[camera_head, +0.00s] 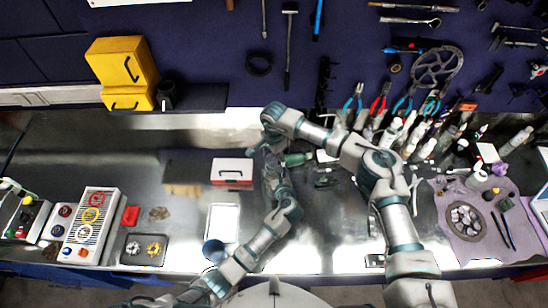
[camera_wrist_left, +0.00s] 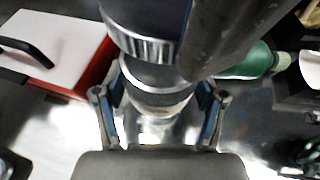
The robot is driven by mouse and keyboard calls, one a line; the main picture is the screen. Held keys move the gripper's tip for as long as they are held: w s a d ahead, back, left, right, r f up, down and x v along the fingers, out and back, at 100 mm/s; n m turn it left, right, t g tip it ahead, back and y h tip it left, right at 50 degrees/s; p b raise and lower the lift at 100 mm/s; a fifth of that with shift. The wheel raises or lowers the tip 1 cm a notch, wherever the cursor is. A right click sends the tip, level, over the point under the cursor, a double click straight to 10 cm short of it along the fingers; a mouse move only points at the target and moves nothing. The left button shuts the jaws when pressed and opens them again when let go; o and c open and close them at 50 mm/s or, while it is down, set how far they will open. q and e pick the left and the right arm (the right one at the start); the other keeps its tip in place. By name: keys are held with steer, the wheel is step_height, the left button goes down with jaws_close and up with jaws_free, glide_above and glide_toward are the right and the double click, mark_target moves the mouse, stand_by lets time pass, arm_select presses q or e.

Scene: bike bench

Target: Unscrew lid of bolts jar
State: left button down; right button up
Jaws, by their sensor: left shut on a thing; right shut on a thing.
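The jar (camera_wrist_left: 158,98) shows in the left wrist view as a pale, shiny round body between the fingers of my left gripper (camera_wrist_left: 160,92), which is shut on it. A silver rim (camera_wrist_left: 150,73) lies at its top. Just above are a ribbed silver ring (camera_wrist_left: 145,47) and dark parts, where my right gripper comes in from above; its fingertips and exact hold on the lid are hidden. In the head view my left gripper (camera_head: 270,160) and right gripper (camera_head: 262,145) meet at mid-bench, and the arms hide the jar.
A red box with a white lid (camera_head: 232,170) stands left of the grippers. A green bottle (camera_head: 297,159) lies close on the right. Pliers and bottles (camera_head: 420,135) crowd the back right. A parts tray (camera_head: 145,249) and an organiser (camera_head: 90,228) stand at the left.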

mark_target(274, 159)
arm_select(q)
steer(key=shift+s+f, duration=0.1)
steer(key=shift+f, duration=0.05)
arm_select(e)
step_height(274, 159, up, 4)
steer(key=shift+f, duration=0.2)
arm_select(q)
steer(key=shift+c, duration=0.5)
jaws_free()
steer(key=shift+o, duration=0.5)
steer(key=shift+d, duration=0.1)
arm_select(e)
steer(key=shift+d, duration=0.1)
